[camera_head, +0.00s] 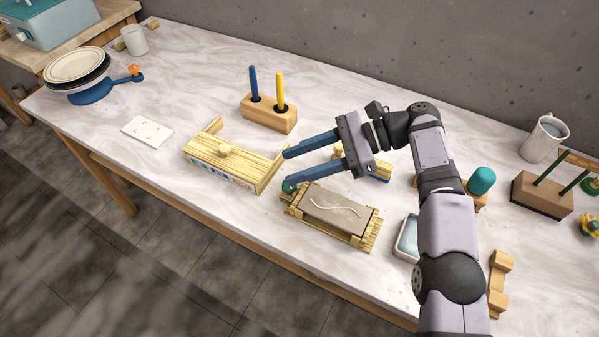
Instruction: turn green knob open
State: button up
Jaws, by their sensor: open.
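A small round green knob (289,187) shows at the left end of a slatted wooden stand that carries a grey slab with a white wavy line. My gripper (288,169) is open, with its two blue fingers pointing left. The lower fingertip overlaps the green knob in the picture and partly hides it; I cannot tell whether they touch. The upper fingertip is beside the right end of a slatted wooden box (215,160). Nothing shows between the fingers.
A wooden block (270,118) with blue and yellow sticks stands behind my gripper. A white tray and a teal-topped item (482,180) flank my arm. Another green part (592,185) is at the right edge, near a mug (543,140). The left-front tabletop is clear around a white card (147,131).

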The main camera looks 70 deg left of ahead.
notch_tip(320, 180, up, 4)
jog(key=shift+f+p, duration=0.1)
jog(key=shift+p, duration=0.6)
